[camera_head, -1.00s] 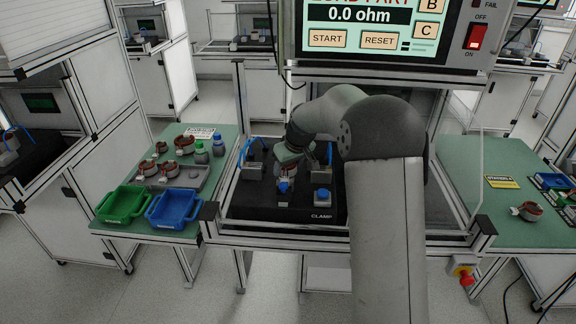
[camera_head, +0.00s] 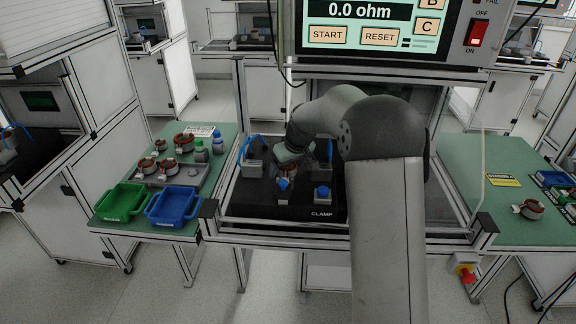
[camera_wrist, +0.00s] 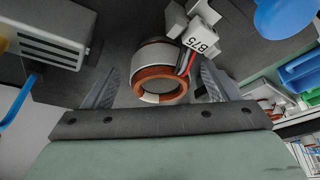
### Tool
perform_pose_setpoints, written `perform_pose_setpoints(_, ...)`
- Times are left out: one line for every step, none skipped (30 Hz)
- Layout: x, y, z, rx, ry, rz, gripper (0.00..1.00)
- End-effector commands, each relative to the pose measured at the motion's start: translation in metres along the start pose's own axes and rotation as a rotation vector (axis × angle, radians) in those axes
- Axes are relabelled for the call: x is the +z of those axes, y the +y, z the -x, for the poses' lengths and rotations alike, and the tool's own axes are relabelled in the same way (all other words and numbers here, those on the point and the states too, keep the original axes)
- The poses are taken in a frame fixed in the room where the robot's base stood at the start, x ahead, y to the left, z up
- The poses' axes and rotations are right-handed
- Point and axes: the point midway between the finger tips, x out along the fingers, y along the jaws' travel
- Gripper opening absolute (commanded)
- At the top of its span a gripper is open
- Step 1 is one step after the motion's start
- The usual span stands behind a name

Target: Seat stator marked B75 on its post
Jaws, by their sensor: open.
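The stator tagged B75 (camera_wrist: 158,72), a grey ring with copper windings and red and dark leads, sits between my jaws in the wrist view. Its white tag (camera_wrist: 203,40) reads B75. My gripper (camera_wrist: 158,88) is open, with one finger on each side of the stator and a gap at both sides. In the head view, the stator (camera_head: 287,169) is upright on the black test fixture (camera_head: 262,205), right below my gripper (camera_head: 290,160). The post is hidden, so I cannot tell how fully the stator sits on it.
A blue-topped clamp part (camera_head: 283,184) and a blue button (camera_head: 322,192) are close in front. On the left table are a grey tray (camera_head: 196,182) with stators, a green bin (camera_head: 121,201) and a blue bin (camera_head: 172,206). Another stator (camera_head: 529,209) lies on the right table.

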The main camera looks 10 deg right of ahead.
Motion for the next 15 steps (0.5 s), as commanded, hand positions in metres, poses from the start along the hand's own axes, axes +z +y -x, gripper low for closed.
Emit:
perform_pose_setpoints(0.001,0.0,0.0,-0.001,-0.002,0.0,0.81)
perform_pose_setpoints(0.001,0.0,0.0,0.0,-0.001,0.0,0.81)
perform_pose_setpoints(0.0,0.0,0.002,0.0,-0.001,0.0,0.81)
perform_pose_setpoints(0.0,0.0,0.004,0.0,0.0,0.0,0.81)
perform_pose_setpoints(0.0,0.0,0.007,0.0,0.0,0.0,0.81)
perform_pose_setpoints(0.0,0.0,0.012,0.001,0.001,0.0,0.81)
perform_pose_setpoints(0.0,0.001,0.016,0.001,0.002,0.0,0.81)
perform_pose_setpoints(0.0,0.001,0.022,0.002,0.003,0.0,0.81)
perform_pose_setpoints(0.0,0.001,0.03,0.002,0.003,-0.001,0.81)
perform_pose_setpoints(0.0,0.001,0.036,0.002,0.004,-0.001,0.81)
perform_pose_setpoints(0.0,0.001,0.044,0.003,0.005,-0.001,0.81)
perform_pose_setpoints(0.0,0.001,0.053,0.003,0.005,0.0,0.81)
perform_pose_setpoints(0.0,0.0,0.061,0.003,0.005,0.0,0.81)
perform_pose_setpoints(-0.001,0.0,0.069,0.003,0.005,0.0,0.81)
perform_pose_setpoints(-0.001,0.0,0.079,0.002,0.005,0.0,0.81)
